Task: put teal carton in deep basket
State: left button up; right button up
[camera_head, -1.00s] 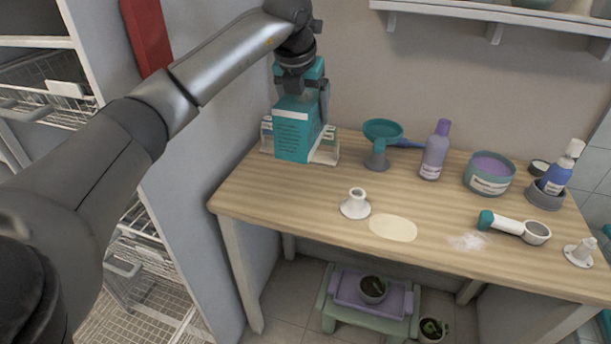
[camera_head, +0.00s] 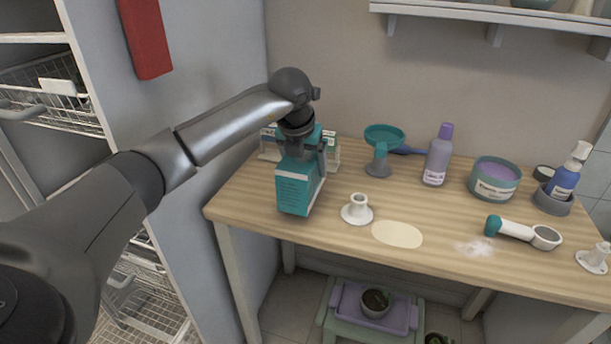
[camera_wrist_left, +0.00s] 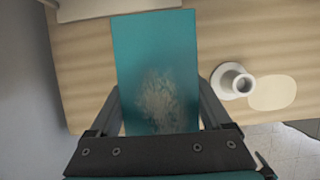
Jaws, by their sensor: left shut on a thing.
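The teal carton (camera_head: 296,184) with a white label is in the jaws of my left gripper (camera_head: 303,150), over the left end of the wooden table. The gripper grips it near its top from above. In the left wrist view the carton (camera_wrist_left: 155,60) fills the space between the two fingers (camera_wrist_left: 160,112). Whether its base touches the table I cannot tell. Wire baskets (camera_head: 48,100) sit in the white rack at the left, with more lower down (camera_head: 150,285); which one is the deep basket is unclear. My right gripper is out of view.
A teal funnel (camera_head: 384,137), purple bottle (camera_head: 438,155) and tub (camera_head: 494,180) stand further right. A grey panel (camera_head: 205,130) separates the table from the basket rack.

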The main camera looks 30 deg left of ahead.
pick_arm(q)
jog(key=shift+f, duration=1.1)
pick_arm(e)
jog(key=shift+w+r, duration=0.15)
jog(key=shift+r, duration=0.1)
pick_arm(q)
jog(key=shift+f, duration=0.35)
jog(key=o, duration=1.4)
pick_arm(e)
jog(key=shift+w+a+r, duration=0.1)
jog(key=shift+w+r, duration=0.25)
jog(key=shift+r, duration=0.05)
pick_arm(q)
jog(key=shift+b, duration=0.3)
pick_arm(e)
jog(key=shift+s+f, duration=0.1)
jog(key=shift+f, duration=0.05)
